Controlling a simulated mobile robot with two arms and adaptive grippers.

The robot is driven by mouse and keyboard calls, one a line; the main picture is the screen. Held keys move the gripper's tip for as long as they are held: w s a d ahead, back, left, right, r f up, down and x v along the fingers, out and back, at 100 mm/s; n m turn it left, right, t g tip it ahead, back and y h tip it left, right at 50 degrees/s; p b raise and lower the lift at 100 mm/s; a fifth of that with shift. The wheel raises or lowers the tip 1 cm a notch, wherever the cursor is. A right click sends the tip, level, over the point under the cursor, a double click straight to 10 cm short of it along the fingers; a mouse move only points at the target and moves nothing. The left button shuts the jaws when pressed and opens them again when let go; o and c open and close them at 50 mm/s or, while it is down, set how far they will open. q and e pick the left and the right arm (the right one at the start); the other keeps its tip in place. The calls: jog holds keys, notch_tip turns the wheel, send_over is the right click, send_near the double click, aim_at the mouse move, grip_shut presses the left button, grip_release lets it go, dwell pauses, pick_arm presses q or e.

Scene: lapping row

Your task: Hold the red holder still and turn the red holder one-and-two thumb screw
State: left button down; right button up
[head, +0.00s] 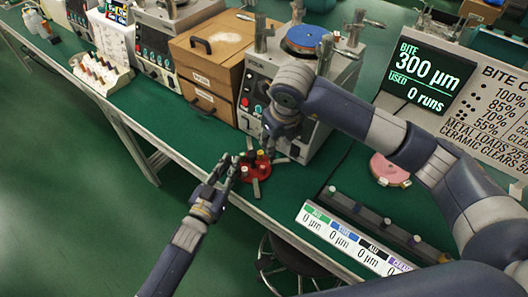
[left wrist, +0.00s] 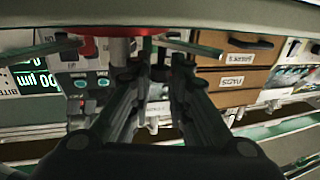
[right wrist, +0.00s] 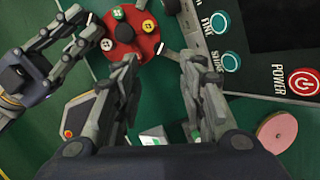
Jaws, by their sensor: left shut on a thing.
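The red holder (head: 255,170) is a round red disc on thin metal legs, standing on the green bench top. In the right wrist view the red holder (right wrist: 128,52) carries a dark centre knob and several small coloured screws around it. Their numbers are too small to read surely. My left gripper (head: 232,162) reaches in from the left and is shut at the holder's edge; the exact contact is hidden. The holder's red part (left wrist: 88,47) shows at the top of the left wrist view. My right gripper (right wrist: 160,62) is open and empty, pointing down above the holder.
A grey lapping machine (head: 300,90) stands just behind the holder, with wooden drawers (head: 212,60) to its left. A pink disc (head: 390,170) and a dark rail with a labelled strip (head: 345,237) lie to the right. The bench's front edge is close to the holder.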

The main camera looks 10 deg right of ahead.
aim_at(272, 158)
jog(key=w+r+n+g, duration=0.3)
jog(key=n, duration=1.5)
jog(key=f, duration=1.2)
jog(key=shift+w+a, duration=0.2)
jog(key=shift+a, duration=0.05)
jog(key=shift+r, duration=0.1)
jog(key=shift+c, duration=0.4)
grip_shut()
